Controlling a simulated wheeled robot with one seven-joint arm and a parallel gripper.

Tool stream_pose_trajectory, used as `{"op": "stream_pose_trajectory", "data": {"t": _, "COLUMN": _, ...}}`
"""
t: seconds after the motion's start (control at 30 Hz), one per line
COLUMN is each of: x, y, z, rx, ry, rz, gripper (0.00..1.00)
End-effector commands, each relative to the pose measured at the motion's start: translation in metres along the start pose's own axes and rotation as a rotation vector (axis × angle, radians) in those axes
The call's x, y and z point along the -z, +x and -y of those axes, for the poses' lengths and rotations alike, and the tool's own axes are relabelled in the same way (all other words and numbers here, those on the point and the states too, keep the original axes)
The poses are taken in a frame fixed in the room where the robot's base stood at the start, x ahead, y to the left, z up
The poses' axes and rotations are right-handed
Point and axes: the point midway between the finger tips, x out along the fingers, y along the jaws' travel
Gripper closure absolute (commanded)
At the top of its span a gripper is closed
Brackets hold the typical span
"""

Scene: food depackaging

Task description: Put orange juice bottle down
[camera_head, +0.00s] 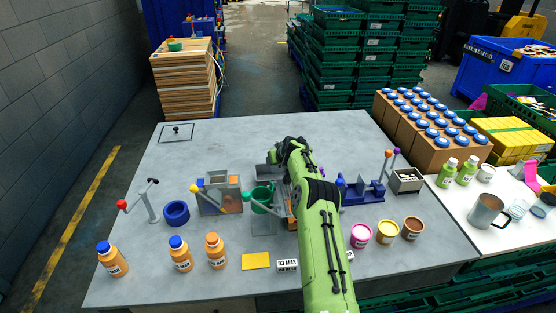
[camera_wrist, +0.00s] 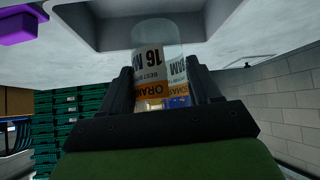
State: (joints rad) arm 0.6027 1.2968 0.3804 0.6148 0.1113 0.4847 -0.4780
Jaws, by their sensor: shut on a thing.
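My gripper (camera_wrist: 160,85) is shut on a clear bottle (camera_wrist: 158,36) in the wrist view. Its label reads partly "ORAN" and "16 M", and the bottle looks see-through, with no orange juice showing inside. The bottle's far end is beside the edge of a grey basin-like recess (camera_wrist: 85,28). I cannot tell whether it touches anything. In the head view my arm hides the fingers and the held bottle. Three filled orange bottles stand upright at the table's front left: two with blue caps (camera_head: 110,260) (camera_head: 181,254) and one with an orange cap (camera_head: 215,250).
The grey table (camera_head: 150,295) holds a blue ring (camera_head: 176,212), a grey fixture with a yellow lever (camera_head: 218,193), a green cup-like holder (camera_head: 262,197) and a blue fixture (camera_head: 361,190). Several open tubs (camera_head: 360,235) stand right of my arm. The table's back left is mostly clear.

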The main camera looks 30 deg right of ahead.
Motion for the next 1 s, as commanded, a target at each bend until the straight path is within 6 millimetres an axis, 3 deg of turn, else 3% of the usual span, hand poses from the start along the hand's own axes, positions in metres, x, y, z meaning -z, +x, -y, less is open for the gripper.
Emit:
{"op": "stream_pose_trajectory", "data": {"t": 0.43, "x": -0.0075, "y": 0.0079, "z": 0.0004, "rx": 0.000, "ry": 0.000, "rz": -0.001, "gripper": 0.82}}
{"op": "stream_pose_trajectory", "data": {"t": 0.47, "x": -0.0081, "y": 0.0081, "z": 0.0005, "rx": 0.001, "ry": 0.000, "rz": 0.001, "gripper": 0.36}}
{"op": "stream_pose_trajectory", "data": {"t": 0.6, "x": -0.0078, "y": 0.0078, "z": 0.0004, "rx": 0.000, "ry": 0.000, "rz": 0.001, "gripper": 0.15}}
{"op": "stream_pose_trajectory", "data": {"t": 1.0, "x": -0.0005, "y": 0.0005, "z": 0.0002, "rx": 0.000, "ry": 0.001, "rz": 0.001, "gripper": 0.12}}
